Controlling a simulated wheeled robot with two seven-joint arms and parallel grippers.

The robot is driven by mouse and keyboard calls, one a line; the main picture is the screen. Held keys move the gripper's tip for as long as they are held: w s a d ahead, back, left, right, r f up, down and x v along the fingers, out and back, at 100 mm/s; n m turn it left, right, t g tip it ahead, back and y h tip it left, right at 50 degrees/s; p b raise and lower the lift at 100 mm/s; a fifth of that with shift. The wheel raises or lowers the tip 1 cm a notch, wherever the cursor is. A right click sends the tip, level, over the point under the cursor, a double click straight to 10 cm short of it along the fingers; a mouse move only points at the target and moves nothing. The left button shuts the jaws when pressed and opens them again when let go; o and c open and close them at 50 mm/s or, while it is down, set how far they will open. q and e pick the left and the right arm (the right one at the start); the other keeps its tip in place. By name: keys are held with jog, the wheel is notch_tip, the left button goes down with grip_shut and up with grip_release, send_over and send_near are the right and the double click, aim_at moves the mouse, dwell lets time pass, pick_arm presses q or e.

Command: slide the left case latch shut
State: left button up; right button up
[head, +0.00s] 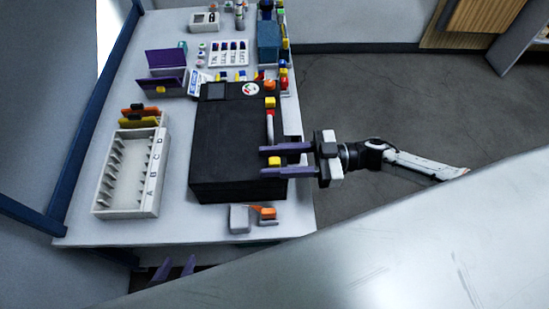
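A closed black case (225,155) lies on the white table. On its right side are a nearer yellow latch (275,161) and a farther yellow latch (270,102), with a red-and-white handle (270,128) between them. My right gripper (274,160) reaches in from the right. Its two purple fingers are apart, one on each side of the nearer yellow latch, with small gaps that look empty. Whether they touch the latch is too small to tell. My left gripper (174,266) shows only as two separated purple fingertips below the table's front edge; the rest is hidden.
A white lettered rack (128,212) stands left of the case. A grey block (239,219) and an orange-topped piece (264,212) lie in front of it. Purple holders, a labelled tray (228,59) and a blue box (268,42) are behind. Open floor lies right.

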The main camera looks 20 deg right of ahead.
grip_shut()
jog(key=shift+w+d+f+b, duration=0.15)
jog(key=shift+w+d+b, duration=0.1)
jog(key=shift+w+b, duration=0.45)
jog(key=shift+w, duration=0.15)
jog(key=shift+d, duration=0.1)
jog(key=shift+o, duration=0.2)
grip_release()
jog(key=shift+r, duration=0.2)
